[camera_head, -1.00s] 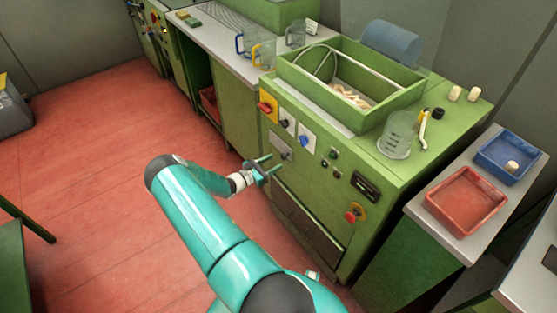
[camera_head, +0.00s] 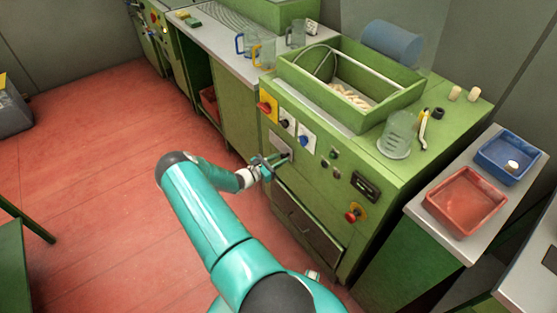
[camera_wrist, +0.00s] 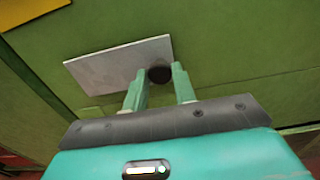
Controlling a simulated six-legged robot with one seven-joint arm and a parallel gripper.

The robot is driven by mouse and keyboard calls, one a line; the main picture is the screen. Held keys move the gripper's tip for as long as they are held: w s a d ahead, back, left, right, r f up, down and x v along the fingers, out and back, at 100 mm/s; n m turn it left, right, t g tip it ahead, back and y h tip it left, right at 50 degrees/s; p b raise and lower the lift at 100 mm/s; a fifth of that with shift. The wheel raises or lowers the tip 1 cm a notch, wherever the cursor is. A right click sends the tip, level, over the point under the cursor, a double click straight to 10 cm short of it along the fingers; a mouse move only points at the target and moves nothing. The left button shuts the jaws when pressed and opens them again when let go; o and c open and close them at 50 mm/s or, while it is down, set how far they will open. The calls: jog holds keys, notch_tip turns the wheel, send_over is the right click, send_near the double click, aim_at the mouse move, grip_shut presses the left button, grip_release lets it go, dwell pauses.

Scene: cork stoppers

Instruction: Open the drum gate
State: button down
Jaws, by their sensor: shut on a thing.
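A green machine (camera_head: 325,215) has an open-topped bin (camera_head: 405,92) with a rounded drum-like part (camera_head: 318,64) and pale corks (camera_head: 352,95) inside. A grey plate (camera_wrist: 110,68) is on the machine's front. A dark round knob (camera_wrist: 160,74) stands at the plate's right part. My gripper (camera_wrist: 164,80) is shut on the knob, one finger on each side. In the head view my gripper (camera_head: 276,162) is at the front panel, below the switches, and the knob is too small to make out. Which part is the gate is not clear.
A yellow-backed red switch (camera_head: 266,108), a blue knob (camera_head: 305,140) and a red button (camera_head: 352,215) share the panel. A jug (camera_head: 398,135) stands on top. Red (camera_head: 440,212) and blue (camera_head: 532,174) trays are at right.

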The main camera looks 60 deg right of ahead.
jog(key=s+a, duration=0.1)
jog(key=s, duration=0.1)
jog(key=s+a, duration=0.1)
jog(key=s, duration=0.2)
jog(key=s+a, duration=0.2)
jog(key=shift+s, duration=0.35)
jog(key=c, duration=1.1)
grip_release()
jog(key=v, duration=1.3)
jog(key=shift+w+a, duration=0.2)
jog(key=shift+a, duration=0.15)
